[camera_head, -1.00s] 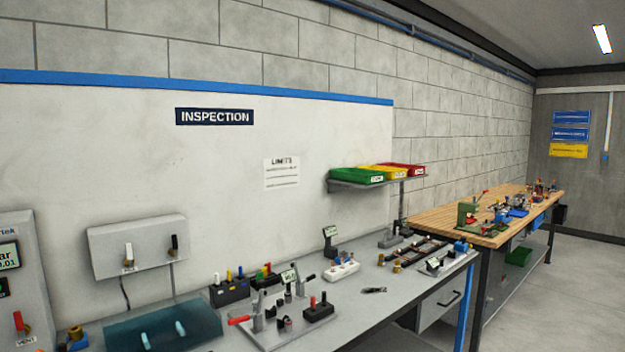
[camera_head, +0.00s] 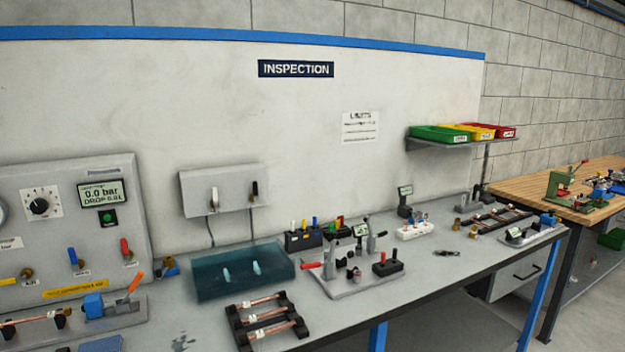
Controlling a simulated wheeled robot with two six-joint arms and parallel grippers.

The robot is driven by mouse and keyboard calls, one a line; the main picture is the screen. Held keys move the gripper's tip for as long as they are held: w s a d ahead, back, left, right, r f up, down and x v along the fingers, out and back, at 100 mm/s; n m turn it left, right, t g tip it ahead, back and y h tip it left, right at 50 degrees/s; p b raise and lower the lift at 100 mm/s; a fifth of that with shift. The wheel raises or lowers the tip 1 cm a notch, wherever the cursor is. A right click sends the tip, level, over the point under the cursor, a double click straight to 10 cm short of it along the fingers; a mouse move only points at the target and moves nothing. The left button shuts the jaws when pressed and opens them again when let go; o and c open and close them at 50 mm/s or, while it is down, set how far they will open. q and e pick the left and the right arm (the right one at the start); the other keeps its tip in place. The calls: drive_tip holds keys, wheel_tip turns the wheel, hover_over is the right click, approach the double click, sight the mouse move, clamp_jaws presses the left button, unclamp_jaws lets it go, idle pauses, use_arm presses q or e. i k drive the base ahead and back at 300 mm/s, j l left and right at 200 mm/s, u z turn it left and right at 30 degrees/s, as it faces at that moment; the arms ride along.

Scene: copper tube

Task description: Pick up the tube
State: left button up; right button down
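Several copper tubes (camera_head: 268,316) with white tags lie across a black rack on the grey inspection bench, at the bottom centre of the head view. Another copper tube (camera_head: 30,319) with a white tag shows at the bottom left edge, by a blue and grey clamp fixture (camera_head: 97,305) with an orange handle. More tube-like pieces lie on a dark rack (camera_head: 500,219) at the bench's right end. Which tube the task means cannot be told. Neither of my grippers is in view.
A teal water tank (camera_head: 243,273) stands behind the rack. A lever fixture (camera_head: 352,277) is to its right. A pressure panel (camera_head: 75,225) stands at the left. Bare bench lies right of the rack. A wooden bench (camera_head: 565,185) is at the far right.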

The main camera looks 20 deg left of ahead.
sight(68, 311)
drive_tip(key=u, duration=0.8)
